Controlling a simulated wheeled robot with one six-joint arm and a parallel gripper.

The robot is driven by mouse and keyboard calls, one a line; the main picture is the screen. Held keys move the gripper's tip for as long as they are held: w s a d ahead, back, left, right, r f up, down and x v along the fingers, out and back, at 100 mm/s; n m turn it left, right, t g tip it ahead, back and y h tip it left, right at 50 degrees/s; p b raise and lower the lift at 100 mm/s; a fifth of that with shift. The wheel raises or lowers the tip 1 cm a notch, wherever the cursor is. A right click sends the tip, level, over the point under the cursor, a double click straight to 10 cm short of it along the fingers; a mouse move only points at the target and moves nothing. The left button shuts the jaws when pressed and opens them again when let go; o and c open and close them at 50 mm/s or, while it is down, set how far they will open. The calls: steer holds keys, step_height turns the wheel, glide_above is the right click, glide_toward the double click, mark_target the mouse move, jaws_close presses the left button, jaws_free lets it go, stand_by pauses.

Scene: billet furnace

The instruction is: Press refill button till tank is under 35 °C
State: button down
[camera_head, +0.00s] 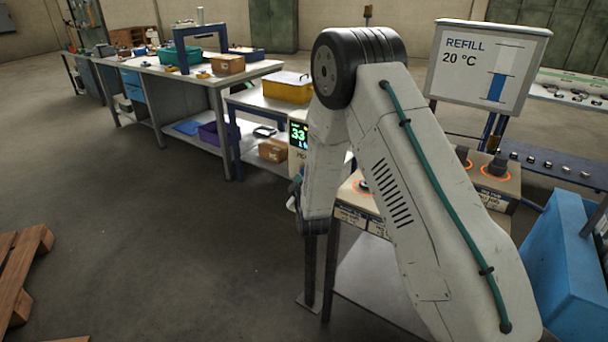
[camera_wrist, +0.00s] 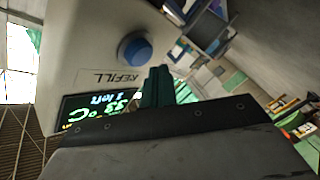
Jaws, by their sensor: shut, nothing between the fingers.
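The blue round refill button (camera_wrist: 135,50) sticks out of a pale panel (camera_wrist: 85,35) in the wrist view, above a label reading REFILL (camera_wrist: 118,77). The display also shows in the head view (camera_head: 298,135), reading 33. My gripper (camera_wrist: 161,85) is shut and empty, its teal fingertips just below and right of the button. They look slightly apart from it, but I cannot tell the depth. In the head view my arm hides the button.
A sign (camera_head: 487,65) at right reads REFILL 20 °C with a partly filled blue gauge. Stations with dark knobs (camera_head: 497,165) and a blue box (camera_head: 565,255) stand at right. Workbenches (camera_head: 190,75) run along the left. The floor at left is open except for a wooden pallet (camera_head: 20,270).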

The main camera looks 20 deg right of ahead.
steer(key=s+a, duration=0.1)
steer(key=a, duration=0.1)
steer(key=s+a, duration=0.1)
steer(key=shift+s+a, duration=0.35)
steer(key=shift+s, duration=0.05)
stand_by(0.5)
steer(key=s+a+f+m+g+y, duration=0.2)
steer(key=s+f+g, duration=0.3)
steer(key=f, duration=0.4)
steer(key=s+r+m+g, duration=0.1)
steer(key=s+r+g, duration=0.1)
steer(key=s+g, duration=0.25)
steer(key=s+d+r+m+g, duration=0.2)
steer(key=s+d+r+g, duration=0.1)
steer(key=s+r, duration=1.2)
steer(key=s+d+r+m+g, duration=0.3)
steer(key=s+r, duration=1.3)
steer(key=s, duration=0.6)
steer(key=shift+r, duration=0.2)
